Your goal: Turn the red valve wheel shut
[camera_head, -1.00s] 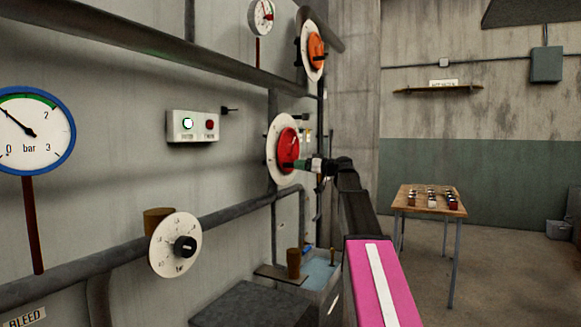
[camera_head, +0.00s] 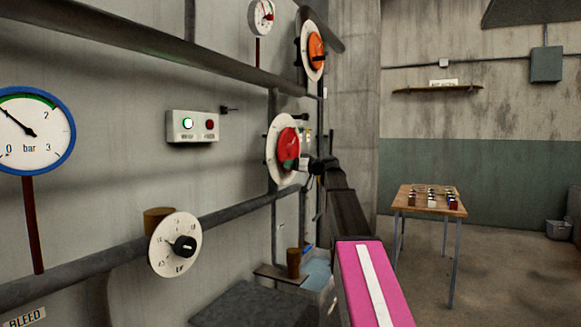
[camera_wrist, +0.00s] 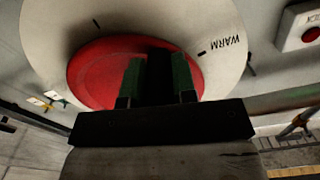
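The red valve wheel (camera_head: 287,146) sits on a round white plate (camera_head: 275,170) on the left wall. In the wrist view the red wheel (camera_wrist: 95,72) fills the upper middle, and its plate (camera_wrist: 215,20) carries the word WARM. My gripper (camera_head: 296,166) is at the wheel's lower right edge. In the wrist view my gripper (camera_wrist: 159,75) has its two green-padded fingers apart in front of the wheel. A dark upright shape lies between them, perhaps the wheel's grip bar; contact with it cannot be made out.
An orange wheel (camera_head: 316,46) is above the red one. A button box (camera_head: 192,126) with a lit green button is to the left. A black-knobbed dial (camera_head: 175,245) and a blue-rimmed gauge (camera_head: 32,131) are nearer. A wooden table (camera_head: 430,199) stands right, with open floor around it.

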